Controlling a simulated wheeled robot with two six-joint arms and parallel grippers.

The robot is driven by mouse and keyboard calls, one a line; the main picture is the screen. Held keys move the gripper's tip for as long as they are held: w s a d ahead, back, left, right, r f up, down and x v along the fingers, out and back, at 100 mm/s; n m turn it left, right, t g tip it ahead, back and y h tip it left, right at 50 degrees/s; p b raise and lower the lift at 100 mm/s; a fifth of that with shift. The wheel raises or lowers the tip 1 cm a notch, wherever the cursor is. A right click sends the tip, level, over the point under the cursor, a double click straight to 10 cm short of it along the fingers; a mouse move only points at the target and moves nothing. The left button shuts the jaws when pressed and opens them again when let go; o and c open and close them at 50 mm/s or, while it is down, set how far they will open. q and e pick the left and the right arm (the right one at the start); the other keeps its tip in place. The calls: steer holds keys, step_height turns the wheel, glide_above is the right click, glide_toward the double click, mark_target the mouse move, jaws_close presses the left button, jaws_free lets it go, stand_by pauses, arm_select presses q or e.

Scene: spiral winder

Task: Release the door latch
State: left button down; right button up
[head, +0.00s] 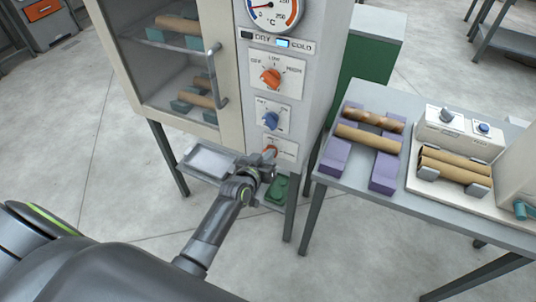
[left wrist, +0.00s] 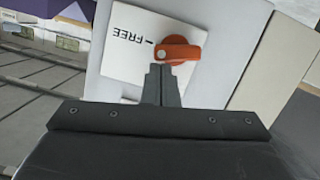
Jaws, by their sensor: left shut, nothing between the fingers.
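The orange door latch (head: 270,149) is a small turning lever on a white plate low on the cabinet's front panel. In the left wrist view the latch (left wrist: 182,49) sits beside an upside-down FREE label (left wrist: 131,36) with a short mark. My left gripper (head: 267,159) is at the latch. Its fingertips (left wrist: 160,72) are together with nothing between them, just at the latch's near edge. I cannot tell whether they touch it. The cabinet door (head: 231,112), glazed with a metal handle (head: 217,76), appears shut. My right gripper is not in view.
Above the latch are a blue knob (head: 271,120), a red-orange knob (head: 271,77) and a dial (head: 272,11). A table (head: 337,180) with cardboard tubes (head: 368,138) on purple supports stands to the right. A grey tray (head: 208,163) lies under the cabinet.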

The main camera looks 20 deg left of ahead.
arm_select(q)
steer(key=shift+d, duration=0.1)
stand_by(0.6)
